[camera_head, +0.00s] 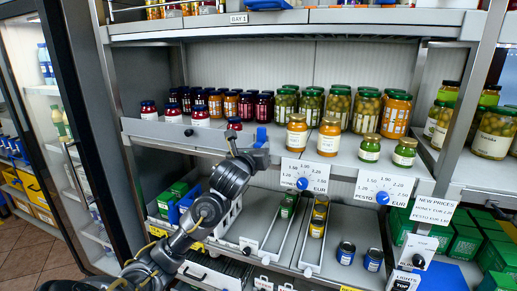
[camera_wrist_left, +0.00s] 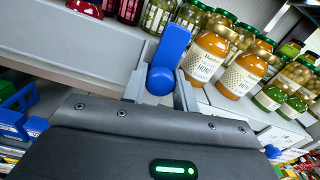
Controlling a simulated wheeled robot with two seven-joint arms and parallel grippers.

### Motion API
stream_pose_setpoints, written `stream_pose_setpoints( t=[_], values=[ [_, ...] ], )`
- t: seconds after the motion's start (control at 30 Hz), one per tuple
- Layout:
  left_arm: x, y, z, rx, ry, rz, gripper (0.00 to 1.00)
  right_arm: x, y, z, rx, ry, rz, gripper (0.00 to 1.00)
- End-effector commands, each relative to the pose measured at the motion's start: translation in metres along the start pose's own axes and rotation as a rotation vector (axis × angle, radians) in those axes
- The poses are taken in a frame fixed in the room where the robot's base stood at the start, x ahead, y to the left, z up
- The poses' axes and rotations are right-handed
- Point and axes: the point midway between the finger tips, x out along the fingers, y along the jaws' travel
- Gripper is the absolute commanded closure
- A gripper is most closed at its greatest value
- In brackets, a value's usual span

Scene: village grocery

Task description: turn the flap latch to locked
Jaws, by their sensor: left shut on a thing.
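The flap latch is a blue lever with a rounded hub (camera_wrist_left: 168,58) on the front edge of the jar shelf. In the left wrist view its lever leans up and slightly right, and the hub sits between my left gripper's fingers (camera_wrist_left: 159,92). In the head view the blue lever (camera_head: 261,137) shows just above my left gripper (camera_head: 248,152), which is shut on the latch. Any locked or unlocked marking is hidden or too small to read. My right gripper is not in view.
Honey jars (camera_head: 297,133) and small green-lidded jars (camera_head: 370,148) stand close right of the latch. Two white price dials (camera_head: 304,175) (camera_head: 383,188) hang along the shelf edge. Divided trays (camera_head: 280,232) lie below.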

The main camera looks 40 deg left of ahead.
Motion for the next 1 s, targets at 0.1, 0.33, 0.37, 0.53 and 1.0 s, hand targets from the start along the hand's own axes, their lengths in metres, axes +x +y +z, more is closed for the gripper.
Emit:
stream_pose_setpoints(
  t=[0.1, 0.33, 0.37, 0.53, 1.0],
  values=[
    [0.0, 0.0, 0.0, -0.011, -0.001, 0.0, 0.94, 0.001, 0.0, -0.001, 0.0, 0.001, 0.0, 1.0],
    [0.0, 0.0, 0.0, -0.099, -0.002, 0.0, 0.94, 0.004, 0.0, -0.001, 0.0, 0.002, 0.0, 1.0],
    [0.0, 0.0, 0.0, -0.118, -0.002, 0.001, 0.94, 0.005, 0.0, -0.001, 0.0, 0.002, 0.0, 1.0],
    [0.0, 0.001, -0.001, -0.253, -0.001, 0.001, 0.94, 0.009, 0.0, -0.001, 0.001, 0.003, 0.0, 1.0],
    [0.0, 0.0, 0.0, -0.701, -0.001, 0.0, 0.94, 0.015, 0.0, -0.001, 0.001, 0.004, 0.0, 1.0]
  ],
)
